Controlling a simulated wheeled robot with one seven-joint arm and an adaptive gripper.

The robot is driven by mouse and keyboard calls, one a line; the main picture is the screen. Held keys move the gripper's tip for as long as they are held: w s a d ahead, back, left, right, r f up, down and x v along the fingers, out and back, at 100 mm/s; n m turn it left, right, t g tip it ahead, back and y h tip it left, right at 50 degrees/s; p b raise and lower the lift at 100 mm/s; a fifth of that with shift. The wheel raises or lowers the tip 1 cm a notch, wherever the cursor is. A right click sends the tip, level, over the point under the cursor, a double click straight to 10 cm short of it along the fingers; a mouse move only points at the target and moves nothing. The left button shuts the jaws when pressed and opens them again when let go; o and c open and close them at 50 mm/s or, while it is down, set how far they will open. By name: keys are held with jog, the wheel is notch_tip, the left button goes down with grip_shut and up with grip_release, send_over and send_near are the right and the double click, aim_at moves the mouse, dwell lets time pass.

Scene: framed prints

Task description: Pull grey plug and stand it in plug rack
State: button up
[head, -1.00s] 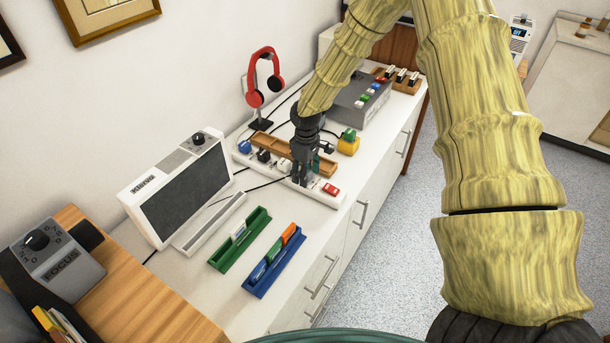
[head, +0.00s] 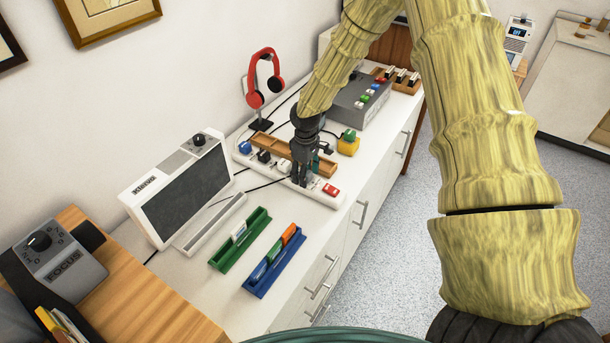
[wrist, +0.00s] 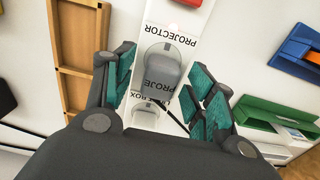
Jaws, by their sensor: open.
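The grey plug (wrist: 160,75) sits on the white power strip (wrist: 190,17), at a spot labelled PROJECTOR, with a dark cord beside it. My gripper (wrist: 162,85) is open, with its teal finger pads on either side of the plug and gaps showing. In the head view my gripper (head: 303,182) points down over the strip (head: 322,195) and hides the grey plug. A wooden compartmented rack, which looks like the plug rack (head: 280,146), lies just behind the strip. It shows at the left in the wrist view (wrist: 62,45).
Blue (head: 244,147), black (head: 264,156) and white (head: 284,166) plugs stand along the strip, with a red switch (head: 331,190) at its right end. A yellow block (head: 348,146) and a red headset (head: 265,80) are nearby. Green (head: 240,240) and blue (head: 275,262) trays lie in front.

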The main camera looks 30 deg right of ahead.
grip_shut()
jog(key=shift+r, duration=0.2)
jog(key=shift+r+p, duration=2.2)
jog(key=shift+r, duration=0.55)
